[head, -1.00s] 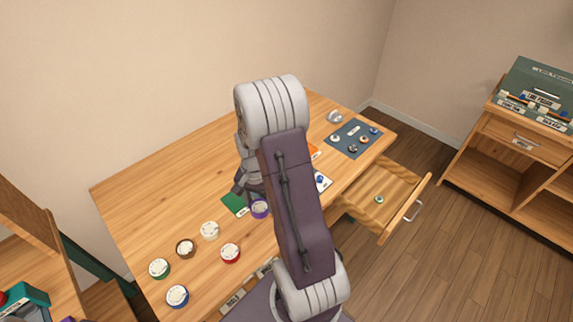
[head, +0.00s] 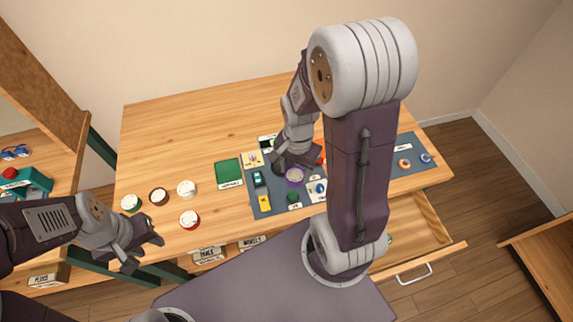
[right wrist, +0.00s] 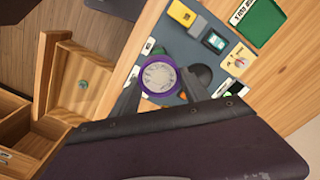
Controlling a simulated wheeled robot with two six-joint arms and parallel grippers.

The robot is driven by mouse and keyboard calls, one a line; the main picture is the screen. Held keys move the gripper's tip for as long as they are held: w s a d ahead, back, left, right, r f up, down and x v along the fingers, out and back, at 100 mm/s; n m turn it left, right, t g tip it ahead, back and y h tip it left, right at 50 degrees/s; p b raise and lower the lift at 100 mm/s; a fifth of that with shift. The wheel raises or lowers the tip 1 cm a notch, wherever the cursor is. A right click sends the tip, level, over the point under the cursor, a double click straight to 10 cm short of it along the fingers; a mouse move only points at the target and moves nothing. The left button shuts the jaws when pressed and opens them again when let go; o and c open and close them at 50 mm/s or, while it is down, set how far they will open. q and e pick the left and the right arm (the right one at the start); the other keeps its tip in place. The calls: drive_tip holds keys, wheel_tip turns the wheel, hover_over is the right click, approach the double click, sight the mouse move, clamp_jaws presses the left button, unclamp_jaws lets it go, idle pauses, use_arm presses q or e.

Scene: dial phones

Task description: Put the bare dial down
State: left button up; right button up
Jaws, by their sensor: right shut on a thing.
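A purple-rimmed dial with a white face (head: 295,175) is at my right gripper (head: 294,162). In the right wrist view the dial (right wrist: 158,78) sits between the two fingers of my right gripper (right wrist: 158,92), which is shut on it. The dial is over the blue-grey mat (head: 266,207); I cannot tell whether it touches the mat. My left gripper (head: 141,250) is open and empty at the table's front left.
Green (head: 131,203), brown (head: 158,196), white (head: 186,188) and red (head: 189,218) dials stand on the table's left. A green square (head: 228,172), a yellow block (head: 264,202) and a dark green round piece (head: 293,198) lie near the held dial. A drawer (head: 428,219) stands open.

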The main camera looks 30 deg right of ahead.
drive_tip(key=w+f, duration=0.2)
drive_tip(key=w, duration=0.1)
drive_tip(key=w+d+f, duration=0.1)
drive_tip(key=w+f, duration=0.1)
drive_tip(key=w, duration=0.2)
drive_tip(key=w+d+f, duration=0.1)
drive_tip(key=w+f, duration=0.2)
drive_tip(key=w, duration=0.1)
drive_tip(key=shift+w+d+p, duration=0.1)
drive_tip(key=shift+w+p, duration=0.1)
drive_tip(key=shift+p, duration=0.15)
wheel_tip(320, 180, down, 4)
drive_tip(key=shift+f, duration=0.1)
drive_tip(key=shift+s+f, duration=0.1)
drive_tip(key=shift+f, duration=0.05)
drive_tip(key=o, duration=1.5)
drive_tip(key=shift+c, duration=0.2)
wheel_tip(320, 180, up, 13)
drive_tip(key=s+a+n, duration=0.4)
drive_tip(key=s+n, duration=0.1)
drive_tip(key=s, duration=0.1)
drive_tip(key=s+a+r+n+t, duration=0.1)
drive_tip(key=s+a+n, duration=0.3)
drive_tip(key=s+n, duration=0.2)
drive_tip(key=shift+s+r, duration=0.25)
drive_tip(key=shift+s, duration=0.1)
